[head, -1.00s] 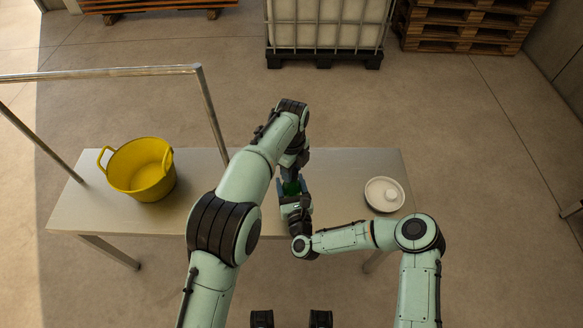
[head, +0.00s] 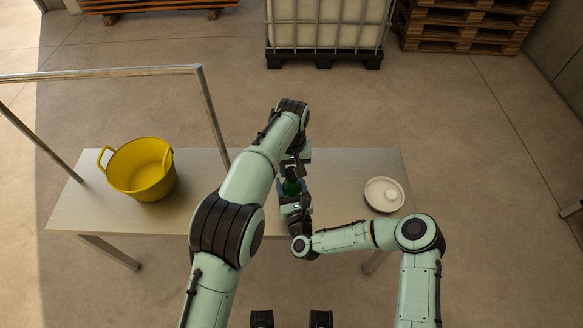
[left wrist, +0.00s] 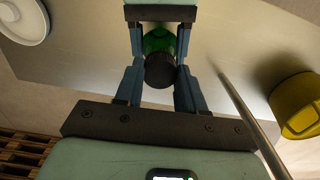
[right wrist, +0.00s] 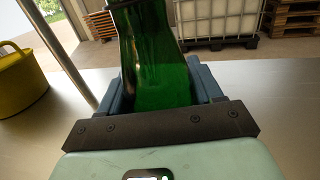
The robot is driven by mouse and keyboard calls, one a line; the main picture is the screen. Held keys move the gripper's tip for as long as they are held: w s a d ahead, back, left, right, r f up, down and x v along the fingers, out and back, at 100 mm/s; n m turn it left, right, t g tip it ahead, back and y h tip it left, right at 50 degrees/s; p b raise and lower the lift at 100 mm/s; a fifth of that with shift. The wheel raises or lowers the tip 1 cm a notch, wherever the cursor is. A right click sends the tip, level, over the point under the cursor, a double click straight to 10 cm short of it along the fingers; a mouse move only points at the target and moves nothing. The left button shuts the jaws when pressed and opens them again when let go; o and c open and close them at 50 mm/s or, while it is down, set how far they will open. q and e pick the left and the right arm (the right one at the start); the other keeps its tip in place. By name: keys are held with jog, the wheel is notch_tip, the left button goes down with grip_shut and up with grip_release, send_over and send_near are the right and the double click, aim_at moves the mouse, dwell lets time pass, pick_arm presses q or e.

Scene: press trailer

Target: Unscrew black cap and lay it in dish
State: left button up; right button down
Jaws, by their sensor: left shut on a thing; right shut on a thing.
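A green bottle (right wrist: 162,75) is upright over the steel table, with my right gripper (head: 293,200) shut around its body. Its black cap (left wrist: 160,72) is at the bottle's top, between the blue fingers of my left gripper (left wrist: 159,84), which is shut on it from above. I cannot tell how far the cap is turned on the neck. The white dish (head: 373,203) stands at the right end of the table, with a small white round thing (head: 391,195) in it. The dish also shows at the corner of the left wrist view (left wrist: 38,30).
A yellow tub (head: 140,170) with handles stands on the left of the table (head: 230,215). A metal rail (head: 212,115) rises beside it. The table top between bottle and dish looks clear. A caged white tank (head: 328,25) and pallets (head: 465,25) are beyond, on the floor.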

aim_at(292, 172)
pick_arm(q)
jog(key=n, duration=2)
jog(key=shift+n, duration=0.3)
jog(key=n, duration=0.6)
jog(key=shift+r, duration=0.1)
jog(key=shift+r, duration=0.15)
jog(key=shift+r, duration=0.95)
jog(key=shift+r, duration=0.1)
jog(key=shift+r, duration=1.9)
